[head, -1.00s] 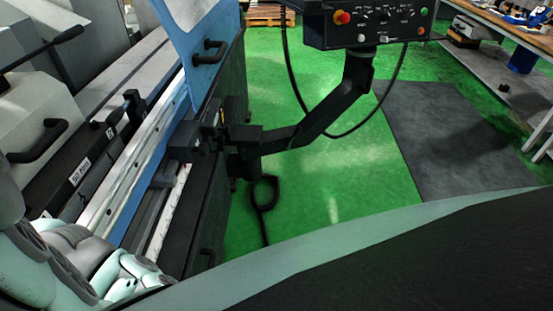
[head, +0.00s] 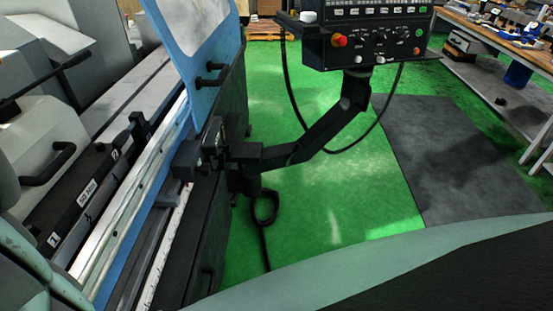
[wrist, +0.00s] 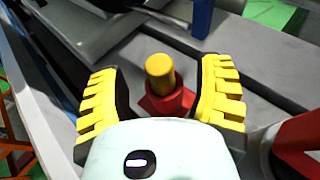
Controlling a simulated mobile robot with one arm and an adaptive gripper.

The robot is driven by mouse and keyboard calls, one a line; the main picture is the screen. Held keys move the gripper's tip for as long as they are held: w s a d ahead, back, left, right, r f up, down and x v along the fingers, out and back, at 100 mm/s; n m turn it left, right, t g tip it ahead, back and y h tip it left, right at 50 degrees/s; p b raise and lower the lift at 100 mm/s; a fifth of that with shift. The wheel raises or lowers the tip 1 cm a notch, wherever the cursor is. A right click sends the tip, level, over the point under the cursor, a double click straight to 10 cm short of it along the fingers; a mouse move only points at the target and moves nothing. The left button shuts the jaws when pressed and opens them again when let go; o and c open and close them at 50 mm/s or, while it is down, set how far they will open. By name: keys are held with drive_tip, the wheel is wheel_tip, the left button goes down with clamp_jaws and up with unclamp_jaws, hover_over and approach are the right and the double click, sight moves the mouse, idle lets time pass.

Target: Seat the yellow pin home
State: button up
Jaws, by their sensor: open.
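The yellow pin (wrist: 160,71) stands up from a red block (wrist: 172,103) in the wrist view. Its lower end is hidden in the block, so I cannot tell how deep it sits. My gripper (wrist: 160,88) is open, with one yellow ridged finger on each side of the pin. There is a visible gap between each finger and the pin. Neither the pin nor my gripper shows in the head view.
Another red part (wrist: 299,148) stands at the lower right of the wrist view, close to the right finger. A blue post (wrist: 203,18) stands behind the pin. The head view shows the grinder's control panel (head: 368,42) on a bent arm and clear green floor (head: 330,195).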

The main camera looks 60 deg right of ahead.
drive_tip(key=shift+x, duration=1.4)
clamp_jaws()
